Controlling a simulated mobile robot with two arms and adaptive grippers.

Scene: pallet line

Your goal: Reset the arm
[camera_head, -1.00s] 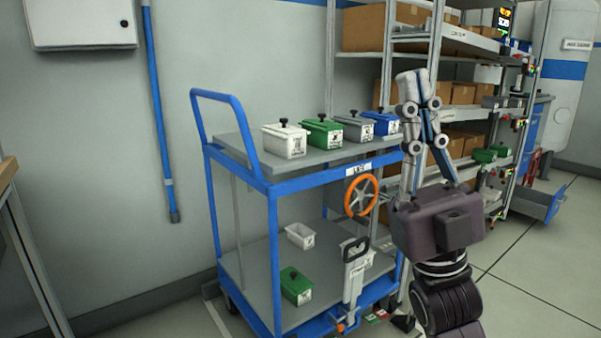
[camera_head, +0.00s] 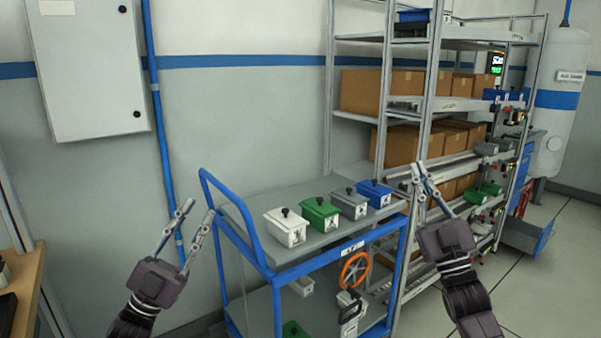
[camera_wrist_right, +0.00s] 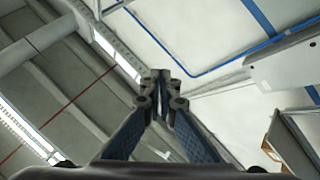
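My left gripper (camera_head: 199,209) is raised at the left of the head view, in front of the wall. Its two fingers stand apart with nothing between them. My right gripper (camera_head: 418,170) is raised to the right of the blue cart, in front of the shelving in the picture. Its fingers point up and meet at the tips. The right wrist view shows these fingertips (camera_wrist_right: 161,82) together and empty, with the ceiling behind. Neither gripper holds anything.
A blue-framed cart (camera_head: 290,272) carries a white box (camera_head: 286,229), a green box (camera_head: 320,215), a grey box (camera_head: 349,204) and a blue box (camera_head: 375,194) on top. An orange handwheel (camera_head: 355,269) is on its side. Shelving (camera_head: 431,100) stands behind; a wall cabinet (camera_head: 90,75) hangs at left.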

